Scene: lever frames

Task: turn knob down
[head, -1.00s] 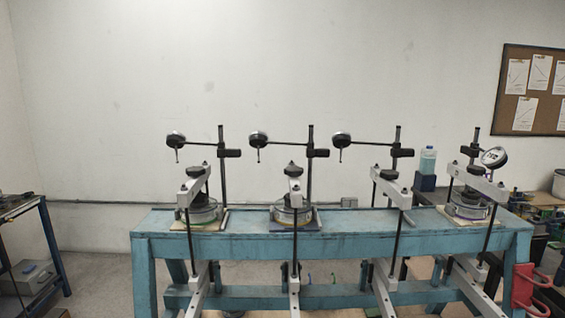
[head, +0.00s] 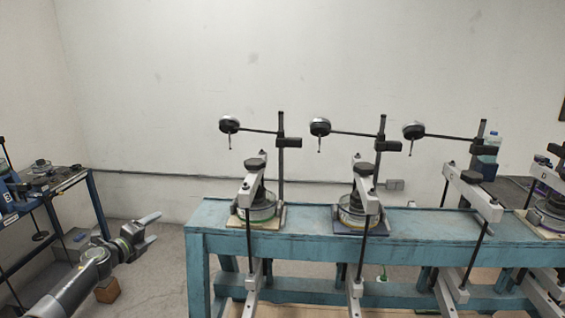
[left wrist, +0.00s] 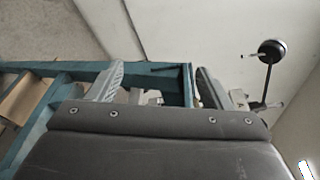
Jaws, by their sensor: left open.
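A teal bench (head: 205,225) carries several lever frames in a row. Each of the nearer ones has a black knob on top: a left knob (head: 255,164), a middle knob (head: 364,169) and a knob farther right (head: 471,177). A grey loading lever (head: 249,190) runs below the left knob. My left gripper (head: 150,229) is open and empty in the head view, in front of the wall, left of the bench and apart from it. In the left wrist view the open fingers (left wrist: 158,76) point toward the teal bench end (left wrist: 185,85). My right gripper is out of view.
Black dial gauges, such as the left gauge (head: 229,124), hang on thin arms from upright posts above the bench. A second blue-framed table (head: 70,180) stands at the far left.

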